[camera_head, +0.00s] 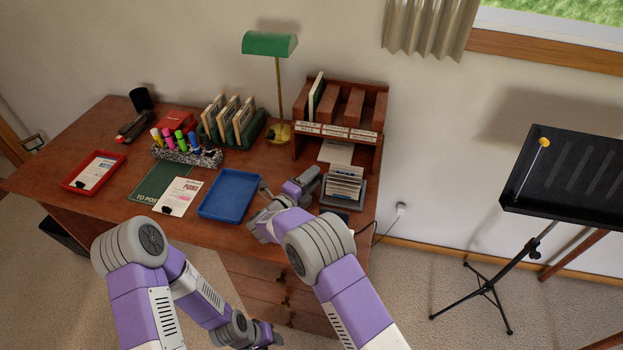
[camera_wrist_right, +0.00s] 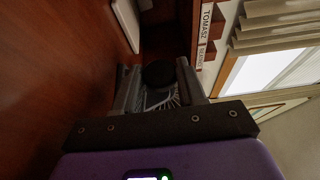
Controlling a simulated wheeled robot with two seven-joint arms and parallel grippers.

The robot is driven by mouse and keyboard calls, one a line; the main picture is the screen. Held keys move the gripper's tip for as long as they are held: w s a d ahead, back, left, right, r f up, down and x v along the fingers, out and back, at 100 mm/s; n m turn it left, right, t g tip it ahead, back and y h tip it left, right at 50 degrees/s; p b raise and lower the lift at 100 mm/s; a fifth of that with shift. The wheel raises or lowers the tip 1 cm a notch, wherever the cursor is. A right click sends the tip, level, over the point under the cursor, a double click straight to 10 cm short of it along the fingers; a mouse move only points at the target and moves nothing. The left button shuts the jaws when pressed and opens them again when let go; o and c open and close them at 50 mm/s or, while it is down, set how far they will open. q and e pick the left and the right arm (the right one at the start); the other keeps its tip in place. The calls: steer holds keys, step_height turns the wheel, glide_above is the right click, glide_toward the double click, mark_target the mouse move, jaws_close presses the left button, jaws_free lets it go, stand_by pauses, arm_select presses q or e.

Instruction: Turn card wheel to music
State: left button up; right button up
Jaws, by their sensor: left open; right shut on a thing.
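The card wheel (camera_head: 345,184), a rotary file of pale cards on a dark stand, sits at the desk's right end. My right gripper (camera_head: 314,175) is at its left side. In the right wrist view, the fingers of my right gripper (camera_wrist_right: 158,92) are closed around a dark round knob (camera_wrist_right: 158,73), with wire-like lines just below it. The writing on the cards is too small to read, so I cannot tell which section is up. My left gripper (camera_head: 268,338) is open and empty, low in front of the desk.
A blue tray (camera_head: 230,194) lies left of my right arm. A wooden label rack (camera_head: 340,118) stands behind the card wheel; a green lamp (camera_head: 270,44) stands beside it. A pen holder (camera_head: 187,153) and red tray (camera_head: 94,172) are further left. A music stand (camera_head: 570,178) is at right.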

steer(key=shift+r+n+g+y+p, duration=0.4)
steer(key=shift+g+y+p, duration=0.25)
steer(key=shift+p, duration=0.45)
steer(key=g+y+p, duration=0.1)
steer(key=p, duration=0.2)
steer(key=n+g+y+p, duration=0.1)
steer(key=g+p, duration=0.1)
steer(key=p, duration=0.1)
steer(key=shift+w+r, duration=0.1)
steer(key=shift+r, duration=0.1)
steer(key=shift+f+g+p, duration=0.1)
steer(key=shift+g+p, duration=0.45)
steer(key=shift+p, duration=0.5)
steer(key=o, duration=1)
steer(key=shift+p+v, duration=0.75)
steer(key=shift+v, duration=3)
